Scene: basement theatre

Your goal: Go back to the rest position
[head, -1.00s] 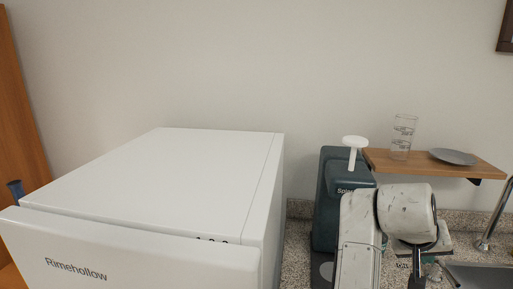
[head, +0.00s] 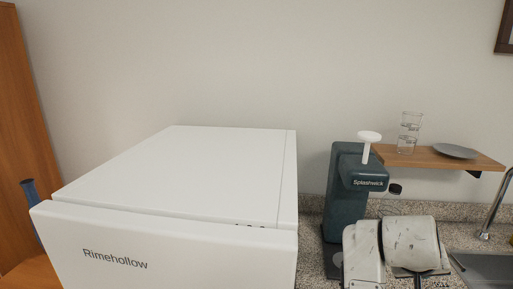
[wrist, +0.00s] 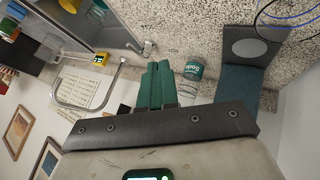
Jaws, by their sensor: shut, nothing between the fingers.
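My gripper (wrist: 157,88) shows in the wrist view, its two green fingers shut together with nothing between them. It hangs over the speckled counter (wrist: 170,42), beside a teal container (wrist: 193,69) with white lettering that lies to its right in that view. I cannot tell how close the fingers are to the counter. In the head view the whitish links of my arm show low at the right, in front of the dark teal Splashwick machine (head: 345,195). The fingers are not visible there.
A large white Rimehollow appliance (head: 185,180) fills the left and middle of the head view. A wooden shelf (head: 425,158) at the right holds stacked glasses (head: 408,132) and a grey plate (head: 455,151). A sink (wrist: 85,22) and a curved faucet (wrist: 88,103) show in the wrist view.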

